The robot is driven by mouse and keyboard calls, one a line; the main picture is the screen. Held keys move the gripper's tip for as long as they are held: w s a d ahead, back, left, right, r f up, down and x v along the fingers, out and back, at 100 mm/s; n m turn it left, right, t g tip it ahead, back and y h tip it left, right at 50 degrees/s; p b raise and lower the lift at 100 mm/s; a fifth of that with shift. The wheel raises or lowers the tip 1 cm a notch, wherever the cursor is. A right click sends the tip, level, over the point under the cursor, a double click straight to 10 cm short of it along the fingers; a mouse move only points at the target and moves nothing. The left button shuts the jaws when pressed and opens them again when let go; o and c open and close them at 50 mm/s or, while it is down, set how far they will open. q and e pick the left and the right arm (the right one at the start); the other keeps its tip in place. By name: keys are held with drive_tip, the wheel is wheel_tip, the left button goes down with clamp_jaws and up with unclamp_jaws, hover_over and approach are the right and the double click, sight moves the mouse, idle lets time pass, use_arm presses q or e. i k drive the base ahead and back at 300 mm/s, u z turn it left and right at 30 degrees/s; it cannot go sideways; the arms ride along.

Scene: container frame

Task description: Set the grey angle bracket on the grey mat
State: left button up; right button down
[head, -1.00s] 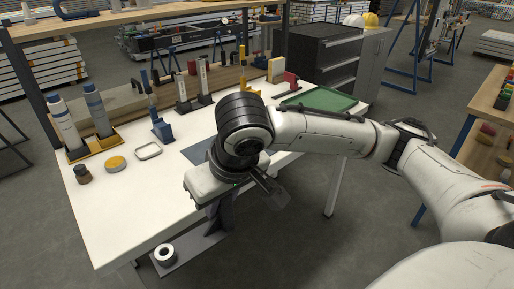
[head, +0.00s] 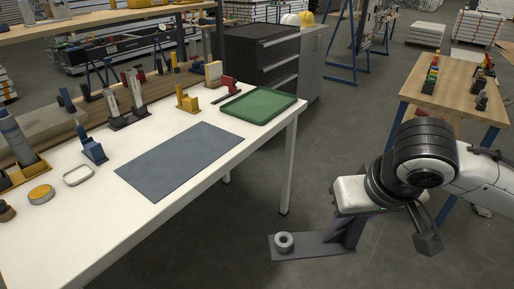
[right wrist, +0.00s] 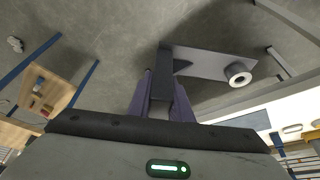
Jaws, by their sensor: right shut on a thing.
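The grey angle bracket (head: 306,248) hangs below my right gripper (head: 350,216), beyond the table's right edge and above the floor. Its flat plate points left and carries a pale ring (head: 284,241); its upright leg runs up into the jaws. In the right wrist view the gripper (right wrist: 162,98) is shut on the upright leg, and the plate (right wrist: 205,64) with its ring extends to the right. The grey mat (head: 180,160) lies flat and bare on the white table, up and left of the bracket. My left gripper is not in view.
A green tray (head: 258,105) lies behind the mat at the table's far right corner. A yellow holder (head: 187,99), a blue holder (head: 93,150) and an oval ring (head: 78,176) stand around the mat. A wooden bench (head: 455,85) is at right.

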sight(181, 152)
drive_tip(key=z, duration=0.45)
drive_tip(key=i, duration=1.1)
drive_tip(key=u, duration=1.9)
drive_tip(key=i, duration=0.5)
